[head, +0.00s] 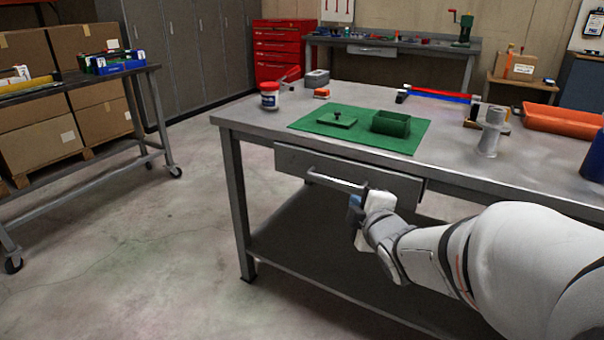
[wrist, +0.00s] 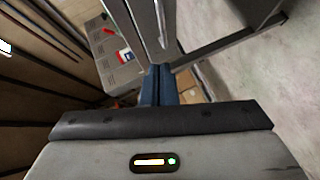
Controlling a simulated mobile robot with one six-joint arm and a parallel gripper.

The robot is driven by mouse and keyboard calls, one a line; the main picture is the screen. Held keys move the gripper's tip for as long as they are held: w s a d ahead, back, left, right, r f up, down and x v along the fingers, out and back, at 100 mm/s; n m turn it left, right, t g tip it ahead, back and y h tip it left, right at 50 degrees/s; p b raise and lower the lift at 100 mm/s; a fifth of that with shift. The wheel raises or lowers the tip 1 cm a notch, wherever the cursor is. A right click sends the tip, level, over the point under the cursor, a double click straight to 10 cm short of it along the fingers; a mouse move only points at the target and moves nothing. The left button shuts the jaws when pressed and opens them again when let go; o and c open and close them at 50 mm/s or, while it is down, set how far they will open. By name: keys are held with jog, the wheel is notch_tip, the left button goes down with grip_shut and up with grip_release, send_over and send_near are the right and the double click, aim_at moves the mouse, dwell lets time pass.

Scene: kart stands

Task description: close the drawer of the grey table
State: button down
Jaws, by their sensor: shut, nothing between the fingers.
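The grey table (head: 250,113) stands in the middle of the head view. Its drawer (head: 300,160) sits under the front edge, with a pale bar handle (head: 325,180) across its front. Any gap between the drawer front and the table is too small to judge. My gripper (head: 354,207) is at the right end of the handle, just in front of and below the drawer front. Whether it touches the handle I cannot tell. In the wrist view the blue fingers (wrist: 159,84) are together with nothing between them, close to a grey metal bar.
A lower shelf (head: 330,262) spans the table legs. The floor at left is clear up to a wheeled bench (head: 80,80).

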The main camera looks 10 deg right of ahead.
notch_tip(320, 180, down, 3)
jog(key=n+y+b, duration=0.1)
jog(key=n+b, duration=0.1)
jog(key=p, duration=0.8)
send_near(336, 182)
jog(key=s+a, duration=0.3)
jog(key=shift+t, duration=0.5)
jog(key=w, duration=0.3)
jog(key=w+d+f, duration=0.1)
jog(key=w, duration=0.2)
jog(key=w+d+b, duration=0.1)
jog(key=w, duration=0.1)
jog(key=shift+w+f, duration=0.4)
